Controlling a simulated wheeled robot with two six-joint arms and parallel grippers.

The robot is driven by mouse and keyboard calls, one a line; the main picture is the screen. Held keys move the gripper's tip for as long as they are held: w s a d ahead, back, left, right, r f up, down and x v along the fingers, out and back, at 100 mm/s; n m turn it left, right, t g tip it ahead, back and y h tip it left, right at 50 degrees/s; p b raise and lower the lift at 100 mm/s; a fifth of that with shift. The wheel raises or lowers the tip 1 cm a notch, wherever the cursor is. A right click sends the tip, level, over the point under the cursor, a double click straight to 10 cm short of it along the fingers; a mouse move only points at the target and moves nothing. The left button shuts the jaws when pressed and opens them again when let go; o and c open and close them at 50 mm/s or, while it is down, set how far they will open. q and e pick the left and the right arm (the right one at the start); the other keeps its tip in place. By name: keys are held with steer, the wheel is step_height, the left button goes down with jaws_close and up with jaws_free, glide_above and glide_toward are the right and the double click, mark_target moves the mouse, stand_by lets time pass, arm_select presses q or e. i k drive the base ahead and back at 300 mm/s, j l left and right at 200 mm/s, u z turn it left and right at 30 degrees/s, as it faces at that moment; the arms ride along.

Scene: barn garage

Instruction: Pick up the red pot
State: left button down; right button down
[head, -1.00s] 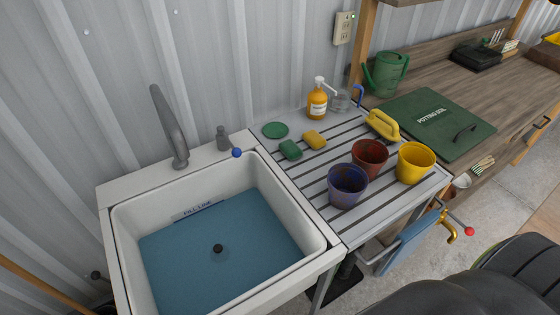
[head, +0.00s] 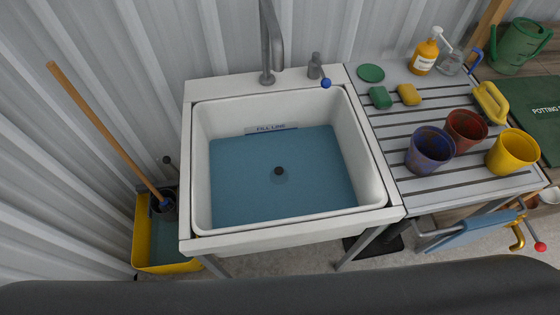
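The red pot (head: 466,129) stands upright on the slatted draining board (head: 408,133) to the right of the sink. It looks dirty on the inside. A blue-purple pot (head: 430,149) stands just to its left and nearer, and a yellow pot (head: 512,151) stands to its right. The blue pot partly covers the red pot's lower left side. Neither of my grippers shows in the head view.
A white sink (head: 290,225) with bluish water stands in the middle. A green sponge (head: 380,97), a yellow sponge (head: 409,94), a soap bottle (head: 424,55) and a yellow-handled brush (head: 490,101) lie or stand around the pots. A yellow mop bucket (head: 147,235) is at left.

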mark_target(467, 128)
steer(key=k+z, duration=0.1)
steer(key=z, duration=0.35)
steer(key=l+z, duration=0.1)
steer(key=z, duration=0.3)
steer(key=k+l+z, duration=0.15)
steer(key=z, duration=0.3)
steer(key=i+l+u, duration=0.55)
steer(key=l, duration=0.2)
steer(key=i+l+u, duration=0.1)
steer(key=l+u, duration=0.15)
steer(key=l, duration=0.15)
